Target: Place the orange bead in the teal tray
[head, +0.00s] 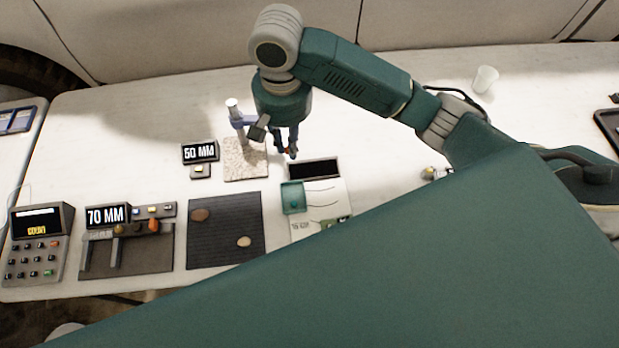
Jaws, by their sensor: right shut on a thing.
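The teal tray (292,197) is a small square dish on a white card, right of a dark ribbed mat. My right gripper (288,152) points down above the table, behind the tray and just right of a speckled stone block. It is shut on a small orange-red thing between its fingertips, which looks like the orange bead (293,153); the fingers hide most of it. Another orange piece (154,225) stands on the grey measuring station at the left. My left gripper is not in view.
The speckled block (238,172) carries a post with a clamp close to my right gripper. A dark box (314,169) stands behind the tray. The ribbed mat (224,232) holds two brownish pieces. A counter keypad (39,245) is at far left. The table's back is mostly clear.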

